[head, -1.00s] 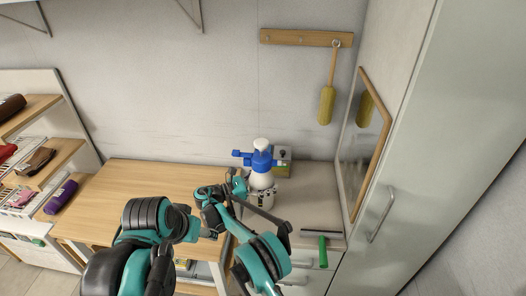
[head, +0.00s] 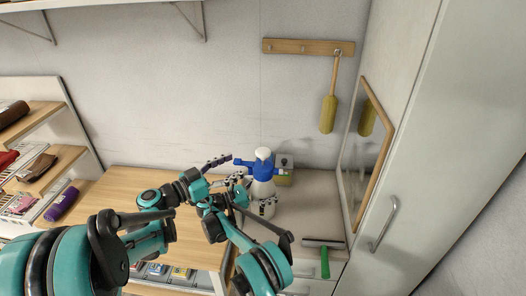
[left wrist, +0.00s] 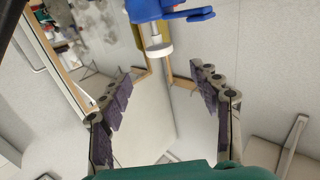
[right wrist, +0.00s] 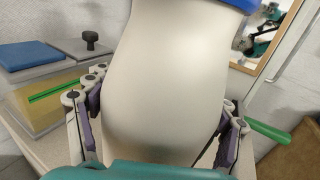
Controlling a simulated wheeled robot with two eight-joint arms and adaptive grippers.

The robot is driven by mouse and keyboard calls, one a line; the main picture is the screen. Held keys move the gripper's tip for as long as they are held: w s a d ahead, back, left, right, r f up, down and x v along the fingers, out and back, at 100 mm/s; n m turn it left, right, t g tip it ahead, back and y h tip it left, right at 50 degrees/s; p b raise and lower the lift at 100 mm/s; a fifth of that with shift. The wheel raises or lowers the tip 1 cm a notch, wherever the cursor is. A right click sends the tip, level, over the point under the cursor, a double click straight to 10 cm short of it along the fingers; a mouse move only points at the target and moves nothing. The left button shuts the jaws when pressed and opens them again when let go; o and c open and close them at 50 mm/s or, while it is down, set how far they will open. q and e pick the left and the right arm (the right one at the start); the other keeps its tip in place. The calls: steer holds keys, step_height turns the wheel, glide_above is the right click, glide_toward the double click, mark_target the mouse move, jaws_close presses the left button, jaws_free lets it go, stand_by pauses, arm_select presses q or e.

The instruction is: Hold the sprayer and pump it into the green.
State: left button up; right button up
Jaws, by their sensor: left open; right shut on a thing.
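The sprayer (head: 263,188) stands on the grey counter, with a white bottle, blue head and white knob on top. In the right wrist view its white body (right wrist: 170,80) fills the middle. My right gripper (head: 262,208) is shut around the lower bottle, one finger at each side. My left gripper (head: 226,172) is open and empty, just left of the blue head. In the left wrist view, the blue head (left wrist: 148,9) and a white round end (left wrist: 158,51) show ahead, beyond the spread fingers (left wrist: 163,80). No gauge on the sprayer is readable.
A yellowish box (right wrist: 40,100) with blue lid and green strip stands behind the sprayer. A green-handled squeegee (head: 324,262) lies at the counter's front. A framed mirror (head: 362,160) and tall cabinet (head: 415,120) bound the right. The wooden tabletop (head: 130,185) is largely clear.

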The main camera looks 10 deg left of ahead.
mark_target(258, 153)
arm_select(q)
steer(key=x, duration=1.2)
steer(key=shift+c, duration=0.3)
